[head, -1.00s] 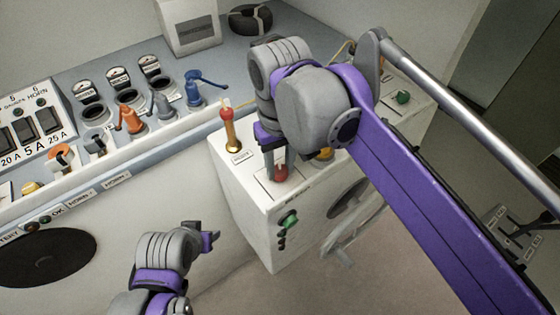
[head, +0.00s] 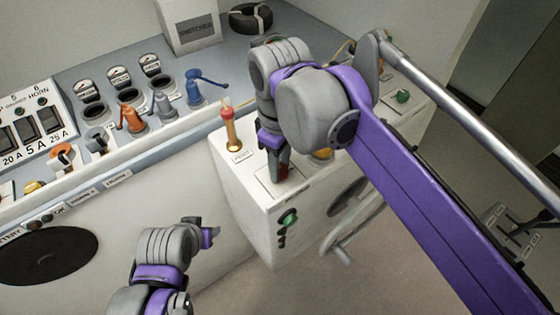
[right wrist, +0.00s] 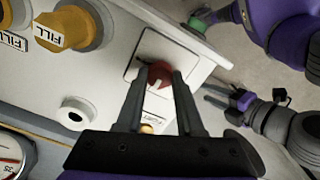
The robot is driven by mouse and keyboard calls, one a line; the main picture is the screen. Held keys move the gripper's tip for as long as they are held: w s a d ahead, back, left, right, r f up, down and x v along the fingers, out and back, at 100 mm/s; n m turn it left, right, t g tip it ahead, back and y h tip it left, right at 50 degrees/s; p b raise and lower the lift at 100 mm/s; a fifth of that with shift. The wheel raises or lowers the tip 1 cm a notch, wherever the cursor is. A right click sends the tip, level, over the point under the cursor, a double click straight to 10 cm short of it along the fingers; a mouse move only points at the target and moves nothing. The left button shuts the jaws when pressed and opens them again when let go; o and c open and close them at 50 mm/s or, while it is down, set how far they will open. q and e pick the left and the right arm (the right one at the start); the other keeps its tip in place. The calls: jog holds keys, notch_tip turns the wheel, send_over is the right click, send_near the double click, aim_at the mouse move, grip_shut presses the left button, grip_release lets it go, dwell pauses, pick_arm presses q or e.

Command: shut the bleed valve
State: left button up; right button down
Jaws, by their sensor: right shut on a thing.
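A red knob (right wrist: 158,73) with a white mark sits on a square plate on top of the white box (head: 258,210). I take it for the bleed valve, though its label (right wrist: 158,110) is partly hidden by a finger. My right gripper (head: 276,172) reaches down from above and is shut on the red knob, one finger on each side in the right wrist view (right wrist: 160,80). In the head view the fingers hide most of the knob. My left gripper (head: 210,236) hangs low in front of the box, away from the valve; its jaw opening is unclear.
A red-topped brass handle (head: 229,130) stands left of my right gripper. A green knob (head: 288,217) and a crank (head: 345,235) are on the box's side. Coloured levers (head: 131,118) line the console at left.

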dwell(0.4)
jog(key=c, duration=0.5)
grip_release()
jog(key=shift+r, duration=0.1)
notch_tip(320, 180, up, 11)
jog(key=shift+f+p, duration=0.15)
jog(key=shift+p, duration=0.2)
jog(key=shift+f, duration=0.1)
